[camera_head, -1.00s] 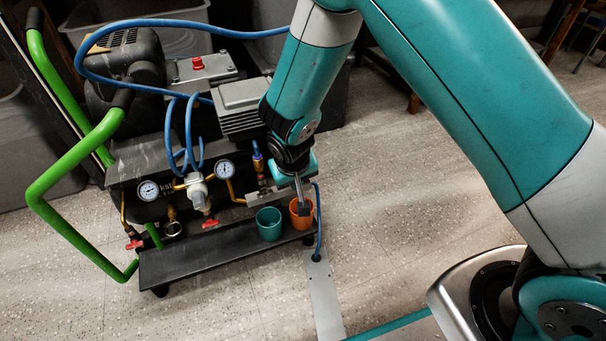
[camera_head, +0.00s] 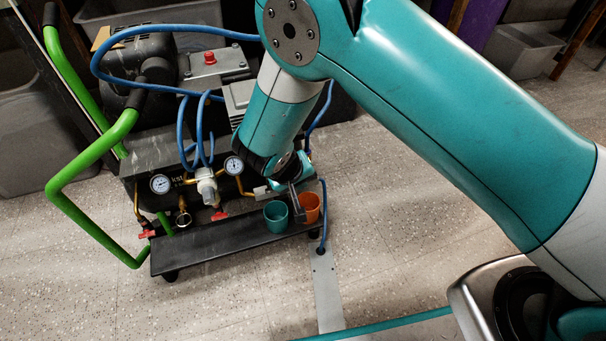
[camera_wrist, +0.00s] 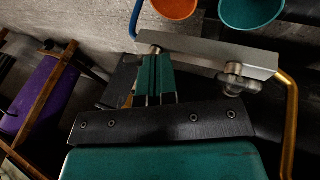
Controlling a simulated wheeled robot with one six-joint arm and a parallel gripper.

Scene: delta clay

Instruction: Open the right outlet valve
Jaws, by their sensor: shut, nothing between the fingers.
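A compressor unit (camera_head: 190,190) carries two red valve handles in the head view. One red handle (camera_head: 219,215) sits below the white regulator, left of my gripper. The other red handle (camera_head: 146,233) is at the unit's far left. Any valve behind my wrist at the right end is hidden. My gripper (camera_head: 297,207) is shut and empty, pointing down beside the two cups at the right end. In the wrist view my gripper (camera_wrist: 154,75) is just in front of a grey metal bar (camera_wrist: 205,55) with metal fittings; no red handle shows there. I cannot tell whether it touches the bar.
A teal cup (camera_head: 275,222) and an orange cup (camera_head: 310,212) stand on the black shelf (camera_head: 215,245). A blue hose (camera_head: 324,225) runs down at the right. The green handle frame (camera_head: 85,170) is at the left. Open floor lies in front.

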